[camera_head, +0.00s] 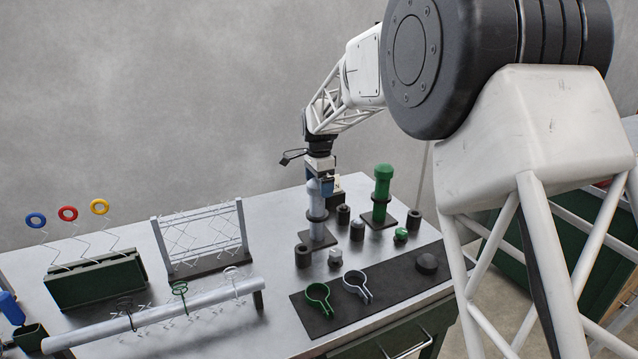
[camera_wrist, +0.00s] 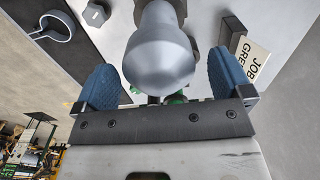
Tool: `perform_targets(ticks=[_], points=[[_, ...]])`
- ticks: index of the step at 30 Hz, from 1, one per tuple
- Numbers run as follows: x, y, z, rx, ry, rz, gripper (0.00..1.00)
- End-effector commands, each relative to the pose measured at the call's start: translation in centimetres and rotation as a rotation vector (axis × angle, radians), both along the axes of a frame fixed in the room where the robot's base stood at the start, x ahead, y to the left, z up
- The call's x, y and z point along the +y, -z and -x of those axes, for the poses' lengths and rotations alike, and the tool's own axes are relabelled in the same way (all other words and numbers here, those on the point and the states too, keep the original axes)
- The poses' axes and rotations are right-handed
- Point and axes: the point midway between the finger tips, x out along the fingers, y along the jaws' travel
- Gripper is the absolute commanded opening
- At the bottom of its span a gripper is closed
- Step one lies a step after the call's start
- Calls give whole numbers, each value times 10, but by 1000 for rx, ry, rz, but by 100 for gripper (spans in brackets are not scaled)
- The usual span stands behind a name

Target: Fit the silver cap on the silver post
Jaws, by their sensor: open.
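The silver post (camera_head: 317,229) stands upright on a dark base plate on the bench, with a dark collar partway up. The silver cap (camera_wrist: 158,58), a wide rounded piece, is at the top of the silver post and also shows in the head view (camera_head: 320,188). It looks in line with the post; whether it is fully seated is hidden. My gripper (camera_wrist: 165,80) is open, its blue fingers on either side of the cap with gaps visible. In the head view my gripper (camera_head: 325,180) is right above the post's top.
A green post (camera_head: 382,190) with a rounded green top stands to the right. Several dark cylinders and small nuts stand around. A black mat (camera_head: 415,283) holds a green clamp (camera_head: 318,298) and a silver clamp (camera_head: 357,285). Racks and a long tube occupy the left.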

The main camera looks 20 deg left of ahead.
Motion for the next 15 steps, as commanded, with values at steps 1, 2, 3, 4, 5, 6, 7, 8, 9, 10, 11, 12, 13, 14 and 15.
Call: perform_targets(ticks=[1, 2, 3, 4, 5, 6, 7, 8, 9, 10, 11, 12, 13, 14, 15], points=[[0, 0, 0, 0, 0, 0, 97], [0, -1, 0, 0, 0, 0, 97], [0, -2, 0, 0, 0, 0, 97], [0, -3, 0, -1, 0, -1, 97], [0, -4, 0, -1, 0, -1, 97], [0, -6, 0, -1, 0, -1, 97], [0, -8, 0, -1, 0, -1, 97], [0, -11, 0, -1, 0, -1, 97], [0, -14, 0, -1, 0, -1, 97], [0, -17, 0, -1, 0, -1, 97], [0, -21, 0, -1, 0, -1, 97], [0, -25, 0, -1, 0, -1, 97], [0, -29, 0, -2, 0, -1, 97], [0, -33, 0, -3, 0, -1, 97], [0, -38, 0, -2, 0, -1, 97]])
